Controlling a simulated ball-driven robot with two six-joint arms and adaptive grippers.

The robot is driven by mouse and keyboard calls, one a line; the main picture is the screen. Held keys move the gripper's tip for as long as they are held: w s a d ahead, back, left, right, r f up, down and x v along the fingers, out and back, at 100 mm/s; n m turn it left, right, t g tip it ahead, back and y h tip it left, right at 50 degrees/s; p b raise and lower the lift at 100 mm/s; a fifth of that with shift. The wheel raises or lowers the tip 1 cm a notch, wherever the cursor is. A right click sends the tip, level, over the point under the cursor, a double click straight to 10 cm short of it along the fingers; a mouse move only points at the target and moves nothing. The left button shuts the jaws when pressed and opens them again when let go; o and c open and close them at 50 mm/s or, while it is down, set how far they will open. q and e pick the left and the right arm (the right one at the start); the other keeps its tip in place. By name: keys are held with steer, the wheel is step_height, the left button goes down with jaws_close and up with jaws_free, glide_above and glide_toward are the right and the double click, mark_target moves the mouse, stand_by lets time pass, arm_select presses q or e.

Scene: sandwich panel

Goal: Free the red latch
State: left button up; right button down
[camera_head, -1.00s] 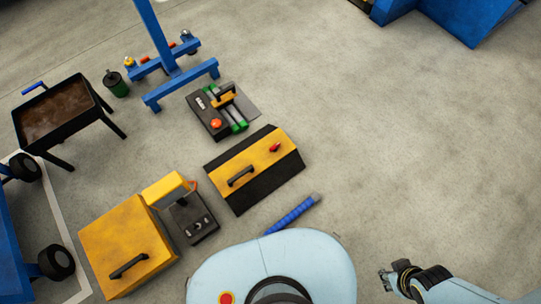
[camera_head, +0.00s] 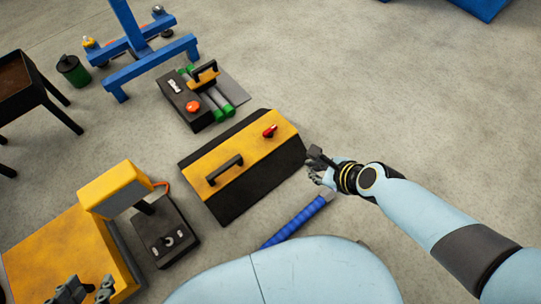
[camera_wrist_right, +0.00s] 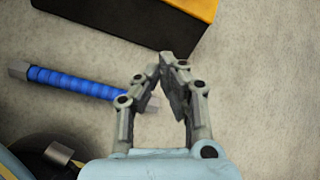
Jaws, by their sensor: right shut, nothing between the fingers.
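The red latch (camera_head: 270,131) is a small red handle on the yellow band of a black-and-yellow panel (camera_head: 240,150), near its far right end. A black handle (camera_head: 225,170) stands on the same band to the left. My right gripper (camera_head: 314,172) is just beyond the panel's right end, apart from the latch. In the right wrist view my right gripper (camera_wrist_right: 165,62) has its fingertips together and nothing between them. The panel's edge (camera_wrist_right: 135,25) shows at the top there; the latch is out of that view. My left gripper (camera_head: 91,287) is at the bottom left, over the yellow box, with its fingers apart and empty.
A blue-handled tool (camera_head: 297,221) lies on the floor before the panel, also in the wrist view (camera_wrist_right: 75,83). A yellow box (camera_head: 60,250) and dark control unit (camera_head: 165,238) stand left. A black device with a red button (camera_head: 192,106) is behind. Floor to the right is clear.

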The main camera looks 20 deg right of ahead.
arm_select(q)
steer(key=shift+t, duration=0.6)
steer(key=w+r+b, duration=0.1)
steer(key=w+d+r+b, duration=0.1)
steer(key=r, duration=0.1)
steer(key=shift+w+r+b, duration=0.2)
steer(key=shift+w+b, duration=0.15)
arm_select(e)
steer(key=w+m, duration=0.1)
steer(key=w+a+m, duration=0.1)
steer(key=w+m, duration=0.1)
steer(key=w+m+t, duration=0.1)
steer(key=m, duration=0.1)
steer(key=shift+w+a+f+y, duration=0.25)
steer(key=shift+a+f+y, duration=0.05)
steer(key=shift+f, duration=0.1)
